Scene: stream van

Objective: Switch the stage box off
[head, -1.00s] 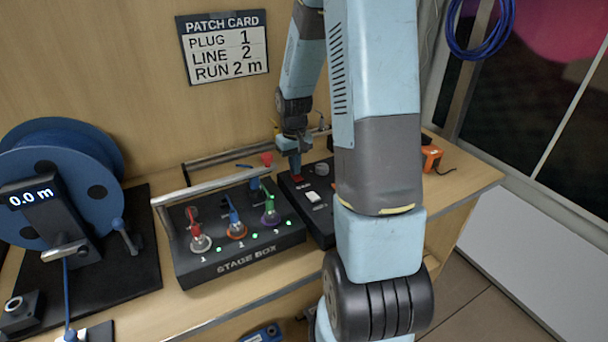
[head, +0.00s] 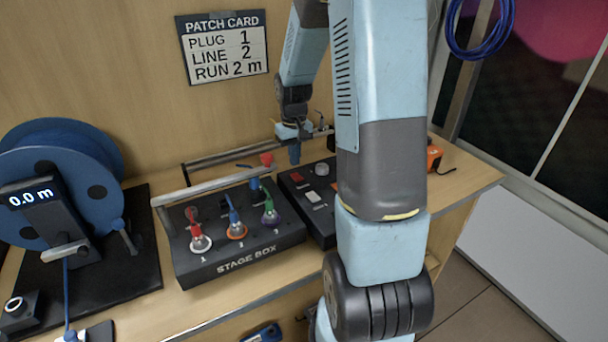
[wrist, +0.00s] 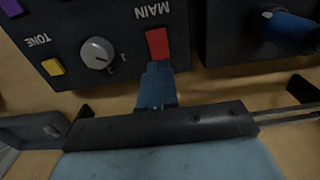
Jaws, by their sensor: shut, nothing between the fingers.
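The stage box (head: 245,262) is a black box with white, orange and purple ringed sockets holding red, blue and green plugs. No green lights show on it. To its right is a black control box (head: 325,226) with a red switch (head: 296,176), a white button and a grey knob. In the wrist view the red switch (wrist: 157,44) sits by the word MAIN, and the knob (wrist: 97,53) points near the numbers 1 and 2. My gripper (head: 294,157) is shut and empty, just above and behind the red switch. Its blue fingers (wrist: 155,87) show below the switch in the wrist view.
A blue cable reel (head: 62,170) with a 0.0 m display stands at the left. A patch card (head: 222,47) hangs on the wall. An orange device (head: 434,157) lies at the right, partly behind my arm.

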